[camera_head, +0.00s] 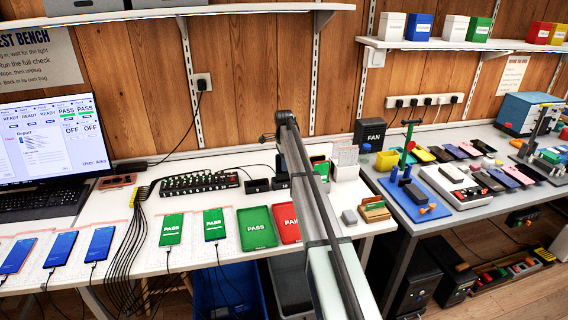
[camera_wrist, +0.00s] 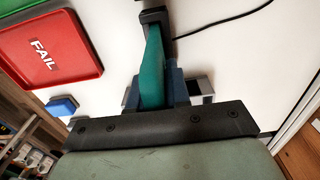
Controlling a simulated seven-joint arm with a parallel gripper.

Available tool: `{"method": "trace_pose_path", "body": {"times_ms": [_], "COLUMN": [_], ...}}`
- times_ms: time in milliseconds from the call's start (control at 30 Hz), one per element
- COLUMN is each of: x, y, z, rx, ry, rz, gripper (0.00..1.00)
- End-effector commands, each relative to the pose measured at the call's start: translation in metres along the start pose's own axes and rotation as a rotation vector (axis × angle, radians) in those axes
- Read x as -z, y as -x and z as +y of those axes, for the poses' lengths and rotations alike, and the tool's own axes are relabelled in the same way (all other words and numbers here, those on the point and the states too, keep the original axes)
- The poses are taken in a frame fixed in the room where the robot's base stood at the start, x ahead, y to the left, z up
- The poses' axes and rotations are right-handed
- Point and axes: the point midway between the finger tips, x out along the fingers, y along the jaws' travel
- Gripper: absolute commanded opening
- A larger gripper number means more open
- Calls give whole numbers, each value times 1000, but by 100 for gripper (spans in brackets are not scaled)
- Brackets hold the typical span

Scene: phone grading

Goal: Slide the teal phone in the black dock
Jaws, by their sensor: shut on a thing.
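The teal phone (camera_wrist: 153,70) shows edge-on in the middle of the wrist view. My gripper (camera_wrist: 160,92) is shut on it, with blue finger parts at its sides. The phone's far end meets the black dock (camera_wrist: 154,18) at the top of that view. I cannot tell whether that end is inside the dock or only in front of it. In the head view my arm covers my gripper and hides how the phone sits. A black dock-like block (camera_head: 257,186) stands left of my arm, and I cannot tell whether it is the same dock.
The red FAIL tray (camera_wrist: 52,46) lies left of the phone, and the green PASS tray (camera_head: 257,228) is beside it. A black cable (camera_wrist: 225,22) runs from the dock. A black multi-port hub (camera_head: 199,184) stands nearby. Green-screen phones (camera_head: 171,229) lie at the bench front.

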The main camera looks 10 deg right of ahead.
Motion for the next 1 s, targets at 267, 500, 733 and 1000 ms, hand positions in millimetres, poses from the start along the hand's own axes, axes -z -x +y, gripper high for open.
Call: {"method": "trace_pose_path", "body": {"times_ms": [267, 500, 733, 1000], "x": [0, 0, 0, 0], "y": [-5, -5, -5, -6], "z": [0, 0, 0, 0], "rx": [0, 1, 1, 0], "ry": [0, 0, 0, 0], "rz": [0, 0, 0, 0], "gripper": [0, 21, 43, 47]}}
